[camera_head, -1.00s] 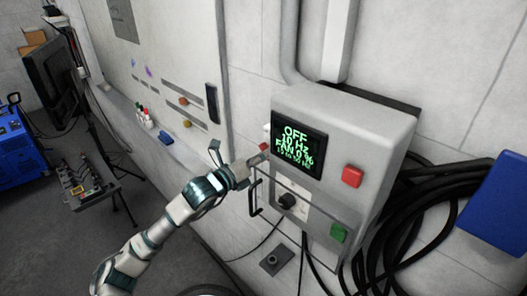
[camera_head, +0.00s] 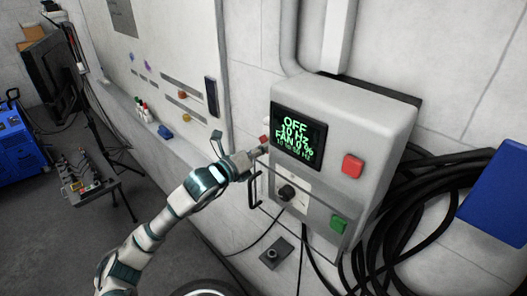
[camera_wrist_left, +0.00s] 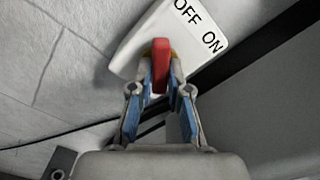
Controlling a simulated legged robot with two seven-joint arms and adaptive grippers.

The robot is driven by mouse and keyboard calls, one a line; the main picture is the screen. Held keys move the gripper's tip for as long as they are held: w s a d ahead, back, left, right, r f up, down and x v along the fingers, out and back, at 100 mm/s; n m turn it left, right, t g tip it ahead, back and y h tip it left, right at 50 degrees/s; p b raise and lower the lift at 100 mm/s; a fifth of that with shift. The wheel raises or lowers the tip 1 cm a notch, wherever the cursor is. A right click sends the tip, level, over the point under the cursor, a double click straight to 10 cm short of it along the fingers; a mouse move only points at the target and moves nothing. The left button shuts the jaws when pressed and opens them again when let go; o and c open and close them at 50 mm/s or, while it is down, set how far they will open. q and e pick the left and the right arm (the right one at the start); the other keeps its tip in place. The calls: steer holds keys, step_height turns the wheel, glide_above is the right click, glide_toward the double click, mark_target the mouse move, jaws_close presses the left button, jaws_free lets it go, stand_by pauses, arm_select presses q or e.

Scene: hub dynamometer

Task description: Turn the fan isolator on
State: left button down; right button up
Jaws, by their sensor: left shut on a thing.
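The fan isolator's red lever (camera_wrist_left: 160,62) stands on a pale plate (camera_wrist_left: 133,40) marked OFF and ON in the left wrist view. Its upper end lies below and left of the word OFF; I cannot tell its setting. My left gripper (camera_wrist_left: 160,90) is shut on the lever's lower part, a fingertip on either side. In the head view, my left gripper (camera_head: 252,155) reaches the left side of the grey control box (camera_head: 345,105), where the red lever (camera_head: 263,139) shows small. The box's display (camera_head: 297,137) reads OFF, 10 Hz, FAN 0 %. My right gripper is out of view.
The box carries a red button (camera_head: 352,166), a green button (camera_head: 338,223) and a black knob (camera_head: 287,192). Black cables (camera_head: 400,220) hang at the right.

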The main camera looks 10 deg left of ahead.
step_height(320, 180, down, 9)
steer(key=b, duration=0.8)
arm_select(q)
steer(key=shift+w+f+m+b, duration=0.15)
steer(key=shift+m+b, duration=0.95)
steer(key=shift+m, duration=3.2)
steer(key=shift+s+f+m+b, duration=0.15)
steer(key=shift+m+b, duration=0.95)
steer(key=shift+m, duration=3.2)
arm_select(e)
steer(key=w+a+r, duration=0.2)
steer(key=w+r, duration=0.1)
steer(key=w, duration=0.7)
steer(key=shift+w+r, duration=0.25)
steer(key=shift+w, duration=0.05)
arm_select(q)
steer(key=shift+w, duration=0.1)
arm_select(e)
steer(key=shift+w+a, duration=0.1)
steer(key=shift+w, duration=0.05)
arm_select(q)
steer(key=c, duration=1.1)
jaws_free()
steer(key=shift+w, duration=0.1)
steer(key=shift+r, duration=0.1)
